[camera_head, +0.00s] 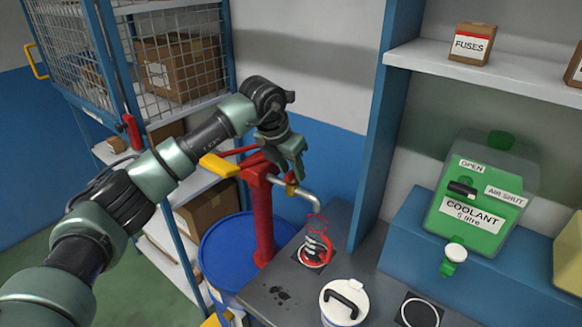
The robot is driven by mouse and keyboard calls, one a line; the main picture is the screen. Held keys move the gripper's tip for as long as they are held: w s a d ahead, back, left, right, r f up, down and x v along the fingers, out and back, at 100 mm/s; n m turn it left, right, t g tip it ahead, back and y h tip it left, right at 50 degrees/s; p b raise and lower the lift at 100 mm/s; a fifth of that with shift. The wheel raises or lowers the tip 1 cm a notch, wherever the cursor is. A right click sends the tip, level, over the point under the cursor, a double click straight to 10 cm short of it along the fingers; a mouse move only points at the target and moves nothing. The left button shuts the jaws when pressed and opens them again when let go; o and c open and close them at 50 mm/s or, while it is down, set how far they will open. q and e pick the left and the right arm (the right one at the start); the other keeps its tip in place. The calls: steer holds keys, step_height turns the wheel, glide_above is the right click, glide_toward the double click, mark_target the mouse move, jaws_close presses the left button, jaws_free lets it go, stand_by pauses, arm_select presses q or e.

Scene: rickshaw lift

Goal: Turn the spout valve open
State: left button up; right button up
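A red hand pump (262,212) with a yellow-ended lever (219,165) stands at a blue drum (228,255). Its pale spout pipe (309,196) runs right and bends down over the bench. A small brass-coloured valve (291,187) sits on the pipe near the pump head. My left gripper (293,172) reaches in from the left and points down just above this valve. Its fingers overlap in view, so I cannot tell their opening or whether they touch the valve. My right gripper is not in view.
A green coolant container (483,205) stands right on a blue block. A blue post (385,125) rises beside the spout.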

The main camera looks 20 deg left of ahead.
arm_select(q)
jaws_close()
